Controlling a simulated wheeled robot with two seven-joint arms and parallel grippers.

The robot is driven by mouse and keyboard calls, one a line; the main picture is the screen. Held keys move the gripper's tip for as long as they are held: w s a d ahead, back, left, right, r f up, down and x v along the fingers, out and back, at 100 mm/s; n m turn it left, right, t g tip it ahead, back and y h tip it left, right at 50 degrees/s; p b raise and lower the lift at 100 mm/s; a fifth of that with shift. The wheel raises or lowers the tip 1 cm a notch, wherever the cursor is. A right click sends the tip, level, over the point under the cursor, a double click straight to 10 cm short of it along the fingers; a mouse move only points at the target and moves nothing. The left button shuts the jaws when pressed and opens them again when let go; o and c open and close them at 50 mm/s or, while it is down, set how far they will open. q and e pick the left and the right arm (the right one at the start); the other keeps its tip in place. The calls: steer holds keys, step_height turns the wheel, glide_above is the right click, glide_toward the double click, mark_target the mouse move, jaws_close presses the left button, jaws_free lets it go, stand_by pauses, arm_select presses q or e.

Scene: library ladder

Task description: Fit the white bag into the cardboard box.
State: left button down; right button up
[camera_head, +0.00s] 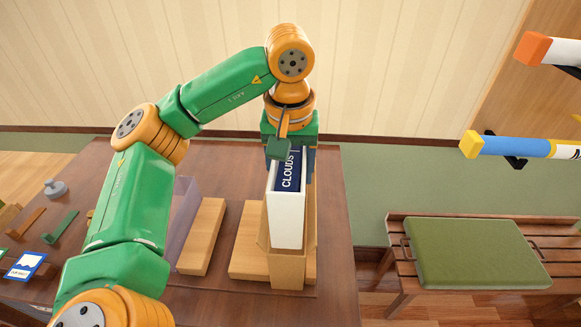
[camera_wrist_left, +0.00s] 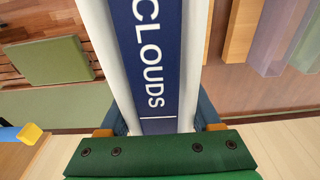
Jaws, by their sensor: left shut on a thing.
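A white, stiff, book-like block (camera_head: 286,222) with a navy spine lettered CLOUDS hangs upright from my left gripper (camera_head: 287,150). No soft white bag shows; this block is the only white item held. In the left wrist view my left gripper's fingers (camera_wrist_left: 160,125) are shut on the block's two white sides, with the navy spine (camera_wrist_left: 160,55) between them. A narrow tan holder (camera_head: 287,275), wood or cardboard, stands below the block, its walls to either side. The block's lower end overlaps the holder's opening; how deep it sits is hidden. My right gripper is not in view.
The holder stands on a brown wooden table (camera_head: 335,240). Tan blocks (camera_head: 203,235) and a translucent purple panel (camera_head: 183,205) stand to its left. Small items lie far left. A slatted bench (camera_head: 395,240) with a green cushion (camera_head: 475,250) is at right.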

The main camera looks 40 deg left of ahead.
arm_select(q)
steer(key=shift+f+b, duration=2.35)
steer(key=shift+f, duration=0.55)
steer(key=shift+r, duration=0.1)
steer(key=shift+r+p, duration=2.5)
steer(key=shift+p, duration=0.35)
steer(key=shift+f, duration=0.1)
steer(key=shift+f+b, duration=0.3)
steer(key=shift+b, duration=0.1)
steer(key=shift+f+b, duration=1.75)
steer(key=shift+f, duration=0.45)
jaws_free()
